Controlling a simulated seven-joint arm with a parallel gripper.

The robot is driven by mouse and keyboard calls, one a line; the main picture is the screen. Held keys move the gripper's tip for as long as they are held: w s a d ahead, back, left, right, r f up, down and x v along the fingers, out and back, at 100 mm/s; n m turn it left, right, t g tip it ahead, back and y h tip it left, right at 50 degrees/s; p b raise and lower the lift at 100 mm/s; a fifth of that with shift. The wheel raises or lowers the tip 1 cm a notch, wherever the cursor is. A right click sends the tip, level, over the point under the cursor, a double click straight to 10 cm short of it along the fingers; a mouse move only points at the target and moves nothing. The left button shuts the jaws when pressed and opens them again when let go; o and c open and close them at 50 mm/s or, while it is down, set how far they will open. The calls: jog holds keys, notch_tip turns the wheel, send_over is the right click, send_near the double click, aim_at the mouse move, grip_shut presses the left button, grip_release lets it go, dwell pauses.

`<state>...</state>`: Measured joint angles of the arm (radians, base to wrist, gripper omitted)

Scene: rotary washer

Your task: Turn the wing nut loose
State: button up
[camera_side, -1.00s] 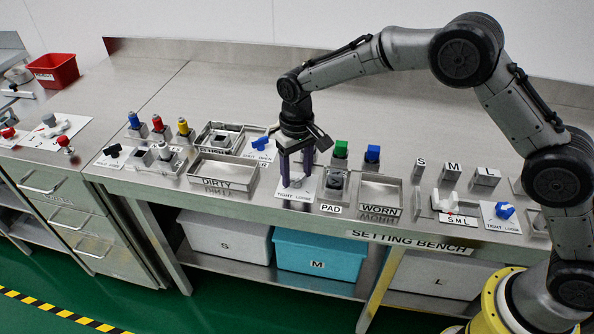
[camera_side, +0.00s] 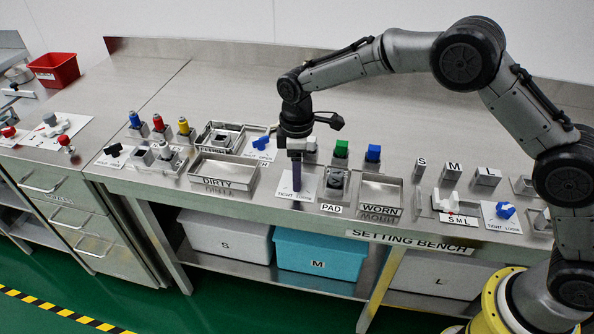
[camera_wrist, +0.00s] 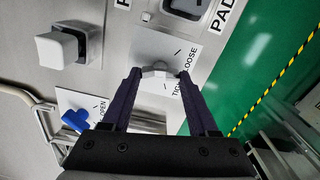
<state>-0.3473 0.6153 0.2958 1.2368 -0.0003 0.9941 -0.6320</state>
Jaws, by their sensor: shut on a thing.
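The wing nut (camera_wrist: 158,69) is a small pale grey piece on a white plate (camera_wrist: 160,48) marked TIGHT and LOOSE. My gripper (camera_wrist: 160,74) points down at it, with one dark purple finger on each side, and is shut on it. In the side view my gripper (camera_side: 296,188) stands over the same white plate (camera_side: 311,184), one finger hiding the other. The wing nut is hidden there. Which mark the nut points to is hard to tell.
A blue handle (camera_wrist: 75,120) on a plate marked OPEN is close by. The DIRTY tray (camera_side: 222,174) is to the left, and the PAD station (camera_side: 335,185) and WORN tray (camera_side: 381,192) are to the right. Green (camera_side: 341,148) and blue (camera_side: 373,152) blocks stand behind.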

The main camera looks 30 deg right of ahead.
jog(key=n, duration=0.4)
jog(key=shift+r+n, duration=0.1)
jog(key=shift+n, duration=2.1)
jog(key=o, duration=1.4)
jog(key=shift+s, duration=0.1)
notch_tip(320, 180, up, 14)
jog(key=shift+f, duration=0.15)
